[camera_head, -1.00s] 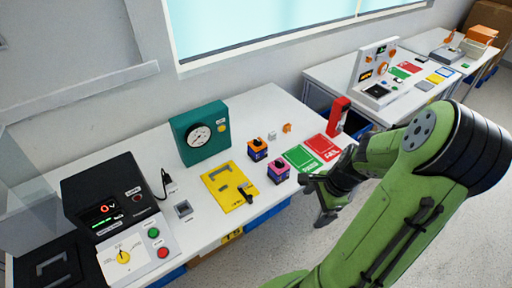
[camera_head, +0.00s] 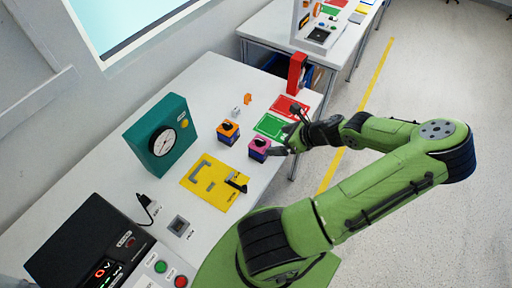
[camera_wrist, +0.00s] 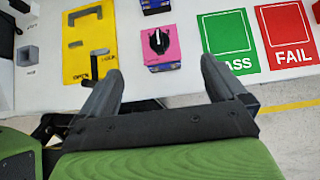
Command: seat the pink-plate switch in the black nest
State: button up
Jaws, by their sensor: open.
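The pink-plate switch (camera_head: 259,148) stands upright on the white table, with a black knob on a blue body. In the wrist view the pink-plate switch (camera_wrist: 158,45) lies just beyond and between my open fingertips. My gripper (camera_head: 287,132) is open and empty, low at the table's front edge beside the switch; its fingers (camera_wrist: 160,70) show apart in the wrist view. A small dark square socket in a grey block (camera_head: 179,226) sits left of the yellow plate and may be the black nest; I cannot tell for sure. It also shows in the wrist view (camera_wrist: 28,56).
An orange-plate switch (camera_head: 228,131) stands just behind the pink one. A yellow plate (camera_head: 212,184) with a black lever is at left, green (camera_head: 271,126) and red (camera_head: 290,107) cards at right. A teal gauge box (camera_head: 160,138) and black meter (camera_head: 88,245) stand farther left.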

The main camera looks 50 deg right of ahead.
aim_at(260, 144)
jog(key=b+x, duration=0.2)
jog(key=x, duration=1.1)
jog(key=shift+f, duration=0.1)
jog(key=shift+c, duration=0.2)
jog(key=c, duration=1.1)
notch_tip(260, 144, up, 10)
jog(key=shift+r+p, duration=0.15)
jog(key=shift+p, duration=1.05)
jog(key=shift+c, duration=0.3)
